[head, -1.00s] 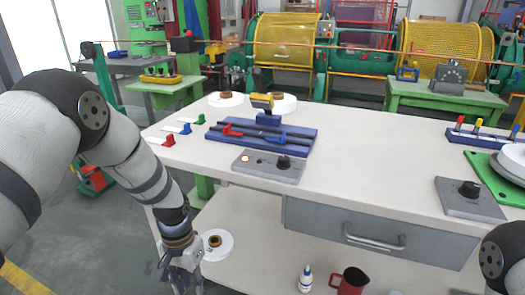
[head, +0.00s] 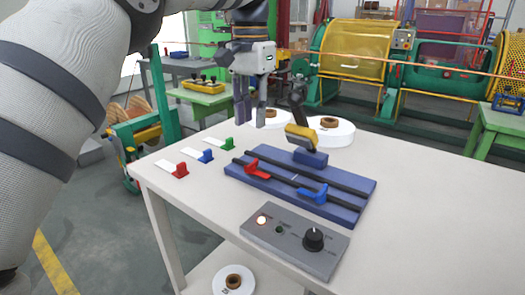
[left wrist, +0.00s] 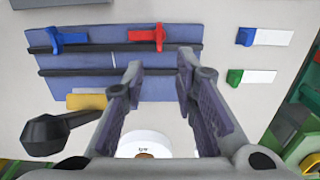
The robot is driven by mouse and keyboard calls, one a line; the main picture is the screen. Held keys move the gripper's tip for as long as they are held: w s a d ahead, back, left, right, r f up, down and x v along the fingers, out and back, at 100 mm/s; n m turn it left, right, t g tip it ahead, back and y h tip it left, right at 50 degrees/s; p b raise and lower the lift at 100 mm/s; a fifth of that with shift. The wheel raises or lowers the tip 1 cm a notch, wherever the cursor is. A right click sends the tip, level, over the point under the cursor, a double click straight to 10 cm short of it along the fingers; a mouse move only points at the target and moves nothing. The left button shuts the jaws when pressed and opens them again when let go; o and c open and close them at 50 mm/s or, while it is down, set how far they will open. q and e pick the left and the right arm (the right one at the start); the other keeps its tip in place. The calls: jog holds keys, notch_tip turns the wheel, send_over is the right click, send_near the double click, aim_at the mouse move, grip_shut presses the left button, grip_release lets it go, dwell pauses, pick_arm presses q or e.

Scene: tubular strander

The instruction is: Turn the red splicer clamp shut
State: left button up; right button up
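The red splicer clamp (head: 258,169) sits on a dark rail of the blue splicer base (head: 284,178), left of a blue clamp (head: 313,194). My left gripper (head: 252,109) is above the table, behind and higher than the base. Its two fingers are apart with nothing between them. In the left wrist view, the red clamp (left wrist: 150,38) lies on the upper rail beyond the fingertips, and the open gripper (left wrist: 159,70) points toward the base without touching the clamp. My right gripper is out of view.
A yellow-topped lever (head: 300,132) stands at the base's back edge, close to my left gripper. Loose red (head: 180,170), blue (head: 207,156) and green (head: 230,144) pieces lie to the left. A grey control box (head: 290,243) with a lit lamp is in front. The table's right side is clear.

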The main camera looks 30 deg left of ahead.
aim_at(251, 161)
pick_arm(q)
jog(key=f, duration=1)
jog(key=shift+s+f+p, duration=0.2)
jog(key=shift+s+p, duration=0.15)
jog(key=shift+s, duration=0.05)
grip_shut()
